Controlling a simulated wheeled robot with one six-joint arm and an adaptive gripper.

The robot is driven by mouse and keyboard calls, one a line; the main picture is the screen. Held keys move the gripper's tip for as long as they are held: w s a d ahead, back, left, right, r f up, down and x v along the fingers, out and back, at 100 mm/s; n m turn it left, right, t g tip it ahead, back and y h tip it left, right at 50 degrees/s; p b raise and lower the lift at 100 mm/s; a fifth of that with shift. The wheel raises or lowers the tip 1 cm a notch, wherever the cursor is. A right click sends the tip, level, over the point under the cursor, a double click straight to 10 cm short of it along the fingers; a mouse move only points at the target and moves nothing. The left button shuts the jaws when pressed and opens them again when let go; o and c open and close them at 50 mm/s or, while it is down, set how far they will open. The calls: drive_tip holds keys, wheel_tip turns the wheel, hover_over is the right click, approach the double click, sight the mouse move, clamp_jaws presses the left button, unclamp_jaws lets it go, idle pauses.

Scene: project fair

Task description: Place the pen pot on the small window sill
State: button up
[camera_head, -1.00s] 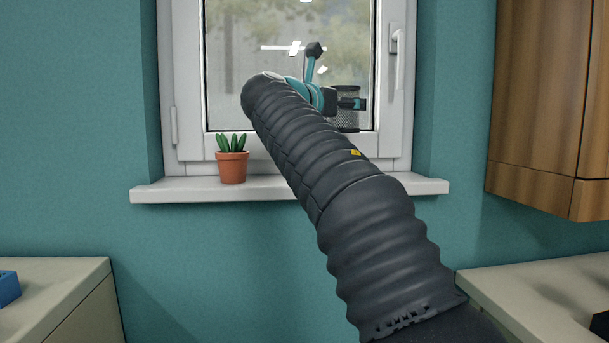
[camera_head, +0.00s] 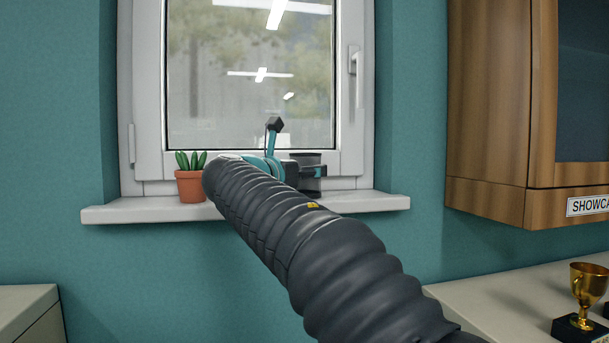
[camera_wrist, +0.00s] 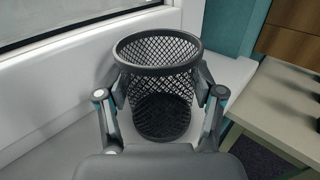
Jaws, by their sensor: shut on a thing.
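The pen pot is a dark mesh cup (camera_wrist: 157,85), empty and upright, between the two fingers of my gripper (camera_wrist: 160,100) in the wrist view. My gripper is shut on it. In the head view the pot (camera_head: 308,172) shows at the right part of the small window sill (camera_head: 365,201), partly hidden by my gripper (camera_head: 300,171). The white sill also shows under the pot in the wrist view (camera_wrist: 225,72). I cannot tell whether the pot's base touches the sill.
A potted cactus (camera_head: 191,184) stands on the sill's left part, close to my arm. The closed window (camera_head: 250,80) is behind. A wooden cabinet (camera_head: 490,110) hangs at right. A gold trophy (camera_head: 588,290) stands on the right counter (camera_head: 500,300). The sill's right end is clear.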

drive_tip(key=o, duration=1.3)
drive_tip(key=shift+f, duration=0.1)
drive_tip(key=shift+s+a, duration=0.1)
drive_tip(key=v, duration=1.1)
drive_tip(key=shift+s+a, duration=0.15)
drive_tip(key=shift+s, duration=0.2)
